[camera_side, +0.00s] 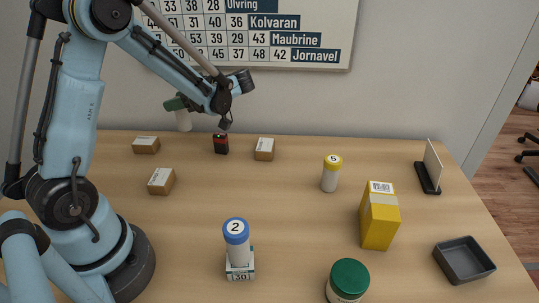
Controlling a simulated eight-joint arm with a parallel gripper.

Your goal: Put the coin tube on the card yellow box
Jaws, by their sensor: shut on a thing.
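Two coin tubes show. One with a blue cap marked 2 (237,242) stands upright on a small white-and-green box marked 30 (240,270) at the front centre. The other, with a yellow cap marked 5 (331,174), stands upright on the bare table. The yellow card box (379,216) stands to the right with a label on top and nothing on it. My gripper (224,125) is small and dark at the back, far from both tubes. It points down and seems shut on the black block with a red band (221,145); the contact is hard to see.
Cardboard boxes (161,182), (146,145), (264,150) lie left and back. A green-lidded jar (347,281) stands at the front, a grey tray (463,260) front right, a card stand (430,178) back right. A green-headed white bottle (183,120) stands behind my arm.

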